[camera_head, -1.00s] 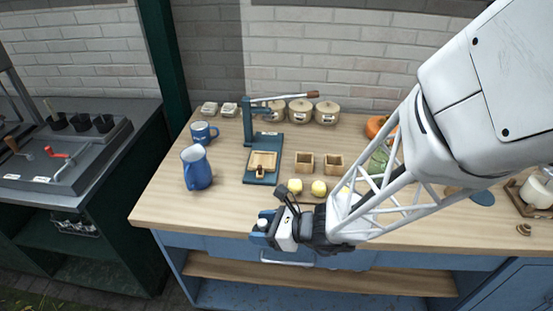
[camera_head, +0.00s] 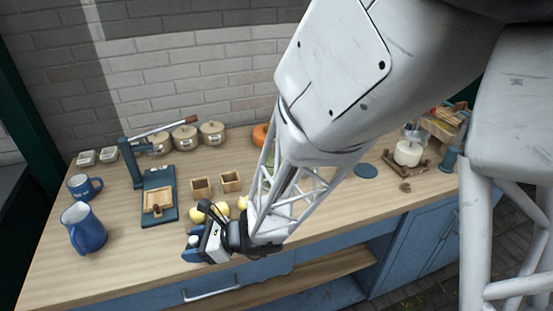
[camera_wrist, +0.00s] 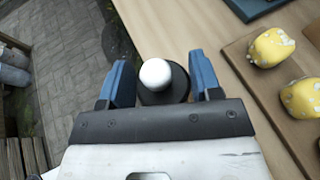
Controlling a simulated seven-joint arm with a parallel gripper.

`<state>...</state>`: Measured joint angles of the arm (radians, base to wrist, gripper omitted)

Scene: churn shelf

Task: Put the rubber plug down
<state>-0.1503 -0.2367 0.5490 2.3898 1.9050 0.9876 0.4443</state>
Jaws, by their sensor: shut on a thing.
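The rubber plug, a dark round piece with a white rounded knob (camera_wrist: 157,74), is between the blue fingers of my gripper (camera_wrist: 158,85) in the wrist view. My gripper is shut on it. In the head view my gripper (camera_head: 194,248) is at the front edge of the wooden counter (camera_head: 120,265), in front of the yellow lumps. In the wrist view, paving shows behind the plug and the counter lies to the right. The underside of the plug is hidden.
Yellow lumps (camera_wrist: 270,47) sit on a brown board (camera_wrist: 237,50). A blue press (camera_head: 158,215), two wooden boxes (camera_head: 201,188), a blue jug (camera_head: 84,228) and a blue mug (camera_head: 83,187) stand on the counter. Lidded pots (camera_head: 185,137) line the back. The front left counter is bare.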

